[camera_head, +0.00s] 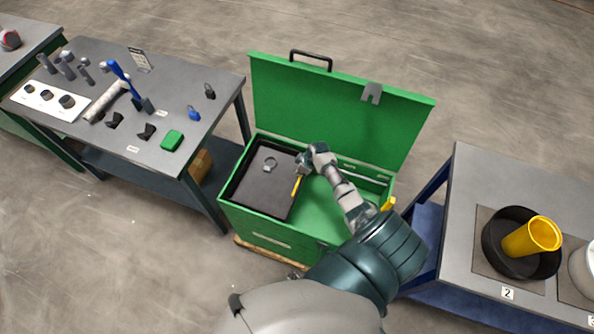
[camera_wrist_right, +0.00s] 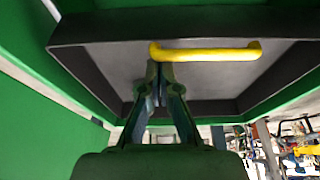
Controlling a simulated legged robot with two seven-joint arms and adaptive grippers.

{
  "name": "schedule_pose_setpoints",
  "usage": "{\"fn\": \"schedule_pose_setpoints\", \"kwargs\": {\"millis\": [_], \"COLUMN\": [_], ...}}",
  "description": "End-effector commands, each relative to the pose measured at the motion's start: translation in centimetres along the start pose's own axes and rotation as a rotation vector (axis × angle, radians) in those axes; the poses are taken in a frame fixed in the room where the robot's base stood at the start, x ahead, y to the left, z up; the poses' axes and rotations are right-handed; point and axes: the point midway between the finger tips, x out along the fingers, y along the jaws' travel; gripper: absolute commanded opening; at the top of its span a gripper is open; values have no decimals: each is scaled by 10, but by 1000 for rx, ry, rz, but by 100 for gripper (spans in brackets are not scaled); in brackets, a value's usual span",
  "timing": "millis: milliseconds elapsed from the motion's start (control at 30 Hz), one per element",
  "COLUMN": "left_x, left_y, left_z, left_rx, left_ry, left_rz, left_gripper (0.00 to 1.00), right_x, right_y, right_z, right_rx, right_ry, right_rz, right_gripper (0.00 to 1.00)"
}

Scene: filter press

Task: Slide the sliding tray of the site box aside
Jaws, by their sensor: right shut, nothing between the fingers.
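The green site box (camera_head: 262,226) stands in the middle with its lid (camera_head: 335,105) raised. The dark grey sliding tray (camera_head: 255,192) sits in the left part of the box, with a yellow handle (camera_head: 297,186) on its right side. My right gripper (camera_head: 303,168) is at the tray's right side, near the far end of the handle. In the right wrist view the shut fingers (camera_wrist_right: 160,80) are empty, with their tips close to one end of the yellow handle (camera_wrist_right: 215,52); I cannot tell if they touch the tray (camera_wrist_right: 110,70). My left gripper is not in view.
A small grey ring-shaped item (camera_head: 270,164) lies on the tray. The box's right part shows bare green floor (camera_head: 318,208), partly hidden by my arm. A tool table (camera_head: 210,75) stands left; another table (camera_head: 462,190) with a black bowl (camera_head: 497,262) stands right.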

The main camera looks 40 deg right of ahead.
Motion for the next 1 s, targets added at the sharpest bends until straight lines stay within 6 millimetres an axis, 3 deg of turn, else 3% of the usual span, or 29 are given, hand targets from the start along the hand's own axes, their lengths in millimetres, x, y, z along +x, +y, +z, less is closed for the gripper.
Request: {"fn": "schedule_pose_setpoints", "kwargs": {"millis": [167,500,800,1000], "left_x": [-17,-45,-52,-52], "left_y": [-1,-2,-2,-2], "left_z": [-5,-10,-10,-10], "left_rx": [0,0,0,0], "left_ry": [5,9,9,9], "left_rz": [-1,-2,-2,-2], "left_gripper": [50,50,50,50], "right_x": [-14,-45,-69,-80], "right_y": [1,1,0,0], "right_z": [31,116,185,215], "right_rx": [3,2,1,2], "right_ry": [-8,-9,-8,-5], "right_rz": [-2,-1,-1,-1], "right_gripper": [0,0,0,0]}}
